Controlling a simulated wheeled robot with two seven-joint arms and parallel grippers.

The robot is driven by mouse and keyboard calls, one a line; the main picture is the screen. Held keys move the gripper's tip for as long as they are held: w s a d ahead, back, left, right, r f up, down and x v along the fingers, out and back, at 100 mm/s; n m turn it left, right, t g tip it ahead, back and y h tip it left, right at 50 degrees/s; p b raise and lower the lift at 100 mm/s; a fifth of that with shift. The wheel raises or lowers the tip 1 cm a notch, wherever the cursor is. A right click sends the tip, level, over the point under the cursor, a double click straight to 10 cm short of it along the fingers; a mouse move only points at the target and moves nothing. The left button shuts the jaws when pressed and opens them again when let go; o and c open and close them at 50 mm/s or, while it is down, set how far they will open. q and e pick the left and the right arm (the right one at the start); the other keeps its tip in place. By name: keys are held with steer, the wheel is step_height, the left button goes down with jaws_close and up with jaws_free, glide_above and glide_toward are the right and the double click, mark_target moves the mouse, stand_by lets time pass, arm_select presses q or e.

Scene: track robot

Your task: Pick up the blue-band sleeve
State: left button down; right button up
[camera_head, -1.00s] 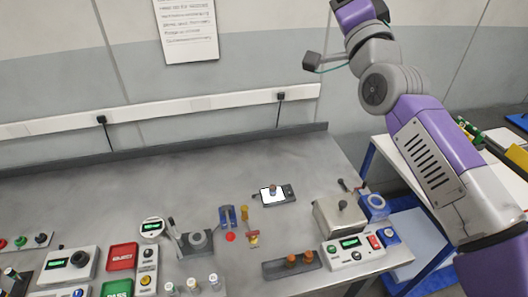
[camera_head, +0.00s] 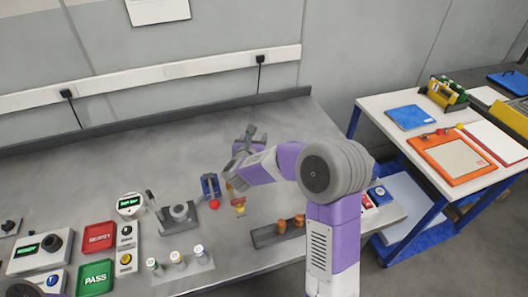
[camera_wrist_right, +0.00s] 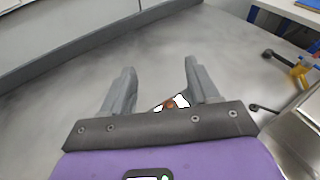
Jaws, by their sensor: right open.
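My right gripper (camera_head: 248,136) hangs over the back middle of the bench, with its fingers apart and empty. In the right wrist view the open fingers (camera_wrist_right: 160,82) frame bare bench. A small copper-brown sleeve (camera_wrist_right: 170,104) on a bright white plate (camera_wrist_right: 158,107) shows just beyond the gripper's dark palm edge, partly hidden by it. In the head view my right arm hides that spot. Two copper-brown sleeves (camera_head: 281,226) stand in a dark tray (camera_head: 265,238) at the front right. I cannot make out a blue band on any sleeve. My left gripper is not in view.
Several capped vials (camera_head: 178,260), a red tray (camera_head: 98,237) and a green tray (camera_head: 96,278) are at the front left. The bench's back left is clear.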

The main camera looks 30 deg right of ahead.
steer(key=shift+m+g, duration=0.6)
steer(key=shift+g, duration=0.3)
steer(key=s+f, duration=0.1)
steer(key=f, duration=0.1)
steer(key=a+f, duration=0.1)
steer(key=f, duration=0.1)
steer(key=s+a+f, duration=0.1)
steer(key=f, duration=0.2)
steer(key=shift+s, duration=0.3)
steer(key=b+x, duration=0.1)
steer(key=x, duration=0.6)
steer(key=shift+r, duration=0.2)
steer(key=c, duration=1.1)
steer(key=shift+r, duration=0.1)
jaws_close()
steer(key=shift+r, duration=0.1)
